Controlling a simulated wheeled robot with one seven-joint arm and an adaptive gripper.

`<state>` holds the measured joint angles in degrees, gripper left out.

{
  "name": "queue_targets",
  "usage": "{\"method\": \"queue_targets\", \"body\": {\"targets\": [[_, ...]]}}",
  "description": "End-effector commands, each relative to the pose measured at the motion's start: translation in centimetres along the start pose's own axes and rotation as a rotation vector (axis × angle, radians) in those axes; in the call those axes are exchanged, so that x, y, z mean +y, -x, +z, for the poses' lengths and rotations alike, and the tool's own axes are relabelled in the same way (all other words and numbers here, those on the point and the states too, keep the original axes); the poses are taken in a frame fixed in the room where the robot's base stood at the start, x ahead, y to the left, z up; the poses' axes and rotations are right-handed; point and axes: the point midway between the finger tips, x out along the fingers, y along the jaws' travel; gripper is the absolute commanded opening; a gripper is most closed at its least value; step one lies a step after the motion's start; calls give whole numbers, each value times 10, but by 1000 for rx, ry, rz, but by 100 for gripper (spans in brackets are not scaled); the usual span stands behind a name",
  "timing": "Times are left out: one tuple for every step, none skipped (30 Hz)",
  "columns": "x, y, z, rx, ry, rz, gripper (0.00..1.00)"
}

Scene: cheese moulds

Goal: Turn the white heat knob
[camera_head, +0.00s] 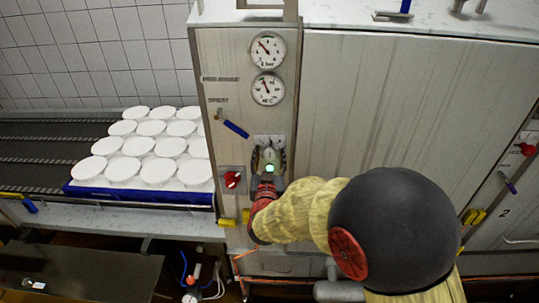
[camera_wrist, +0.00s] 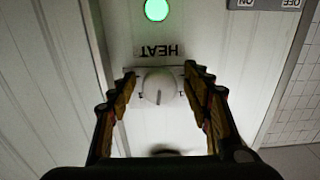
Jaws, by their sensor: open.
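The white heat knob (camera_wrist: 158,87) sits on the panel just below the upside-down HEAT label (camera_wrist: 158,50) in the wrist view. It is round with a dark line mark pointing toward the bottom of that picture. My gripper (camera_wrist: 158,84) is open, with one finger on each side of the knob. Whether the fingers touch it I cannot tell. In the head view my gripper (camera_head: 268,160) is at the front of the narrow control panel (camera_head: 225,70), and it mostly hides the knob.
A green light (camera_wrist: 156,9) is lit beyond the label. Two gauges (camera_head: 268,68), a blue-handled lever (camera_head: 235,129) and a red knob (camera_head: 232,179) are on the same panel. A blue tray (camera_head: 140,196) of white moulds stands left. A wide metal door (camera_head: 420,105) is right.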

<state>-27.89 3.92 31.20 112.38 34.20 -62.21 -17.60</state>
Motion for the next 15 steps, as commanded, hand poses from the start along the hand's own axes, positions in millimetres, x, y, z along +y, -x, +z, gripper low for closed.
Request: {"method": "queue_targets", "body": {"targets": [[0,-2,0,1,0,0,50],[0,-3,-1,1,0,0,50],[0,-3,-1,1,-1,0,50],[0,-3,0,1,-1,0,50],[0,-3,0,1,-1,0,50],[0,-3,0,1,-1,0,50],[0,-3,0,1,0,0,50],[0,-3,0,1,0,0,50],[0,-3,0,1,0,0,50],[0,-3,0,1,0,0,48],[0,-3,0,1,0,0,46],[0,-3,0,1,0,0,44],[0,-3,0,0,0,0,42],[0,-3,0,0,0,0,40],[0,-3,0,0,0,0,38]]}}
